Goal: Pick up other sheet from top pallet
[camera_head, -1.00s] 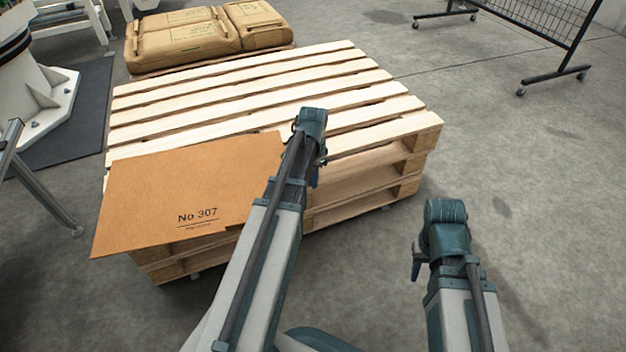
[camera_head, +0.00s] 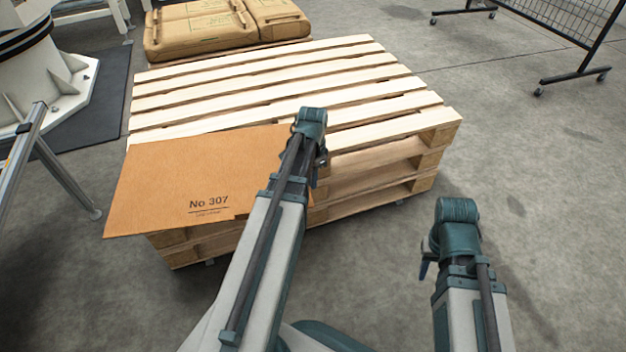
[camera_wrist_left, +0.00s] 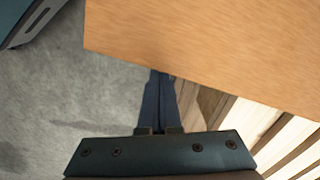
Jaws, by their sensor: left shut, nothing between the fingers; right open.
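A brown sheet marked "No 307" (camera_head: 190,180) lies over the front left of the top wooden pallet (camera_head: 395,85) and overhangs its front edge. My left gripper (camera_head: 316,172) is at the sheet's right end in the head view, its fingers mostly hidden by the wrist. In the left wrist view, the left fingers (camera_wrist_left: 160,92) are shut together and empty, with their tips at the edge of the sheet (camera_wrist_left: 220,45). I cannot tell whether the tips reach under it. My right gripper (camera_head: 425,268) is open and empty over the floor, right of the pallet stack.
Brown sacks (camera_head: 200,30) lie behind the pallet stack. A white machine base (camera_head: 45,75) on a dark mat stands at the left. A wheeled wire rack (camera_head: 555,20) is at the back right. The floor right of the pallets is clear.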

